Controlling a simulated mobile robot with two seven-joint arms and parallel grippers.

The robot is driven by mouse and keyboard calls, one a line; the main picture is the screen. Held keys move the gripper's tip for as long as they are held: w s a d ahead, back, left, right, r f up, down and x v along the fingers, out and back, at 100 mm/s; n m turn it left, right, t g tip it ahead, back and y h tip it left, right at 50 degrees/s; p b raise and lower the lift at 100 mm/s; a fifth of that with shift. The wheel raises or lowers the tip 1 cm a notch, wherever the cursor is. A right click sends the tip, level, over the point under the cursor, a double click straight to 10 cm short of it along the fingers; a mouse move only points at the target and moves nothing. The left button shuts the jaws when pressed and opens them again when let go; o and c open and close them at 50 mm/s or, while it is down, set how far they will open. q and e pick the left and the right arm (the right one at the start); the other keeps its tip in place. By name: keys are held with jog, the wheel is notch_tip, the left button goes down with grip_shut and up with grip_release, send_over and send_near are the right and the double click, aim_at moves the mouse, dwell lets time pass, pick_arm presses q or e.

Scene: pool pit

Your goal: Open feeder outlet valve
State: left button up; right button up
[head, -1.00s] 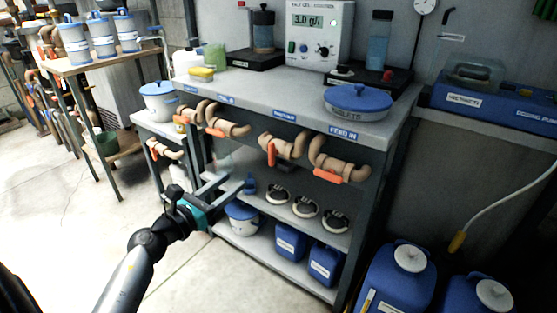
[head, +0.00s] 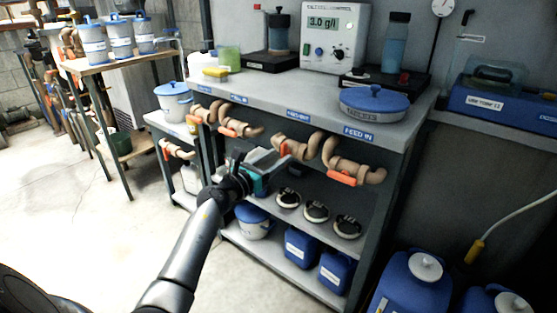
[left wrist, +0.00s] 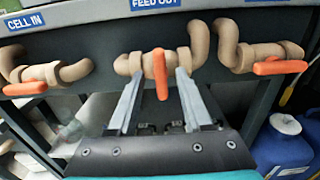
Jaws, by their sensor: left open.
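The feeder outlet valve is on the tan pipe under the FEED OUT label (left wrist: 155,3). Its orange handle (left wrist: 161,73) hangs down, crosswise to the pipe; in the head view the handle (head: 284,149) shows just beyond my fingertips. My left gripper (left wrist: 158,72) is open, with one finger on each side of the handle. In the head view my left gripper (head: 270,160) reaches in below the bench top. I cannot tell whether a finger touches the handle. My right gripper is not in view.
The FEED IN valve handle (head: 342,178) is to the right and the CELL IN valve handle (left wrist: 25,89) to the left; both lie along their pipes. A lower shelf with several round black-and-white items (head: 316,211) is below. Blue canisters (head: 411,285) stand at the right.

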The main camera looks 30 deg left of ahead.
pick_arm(q)
jog(key=shift+w, duration=0.6)
grip_shut()
dwell(0.3)
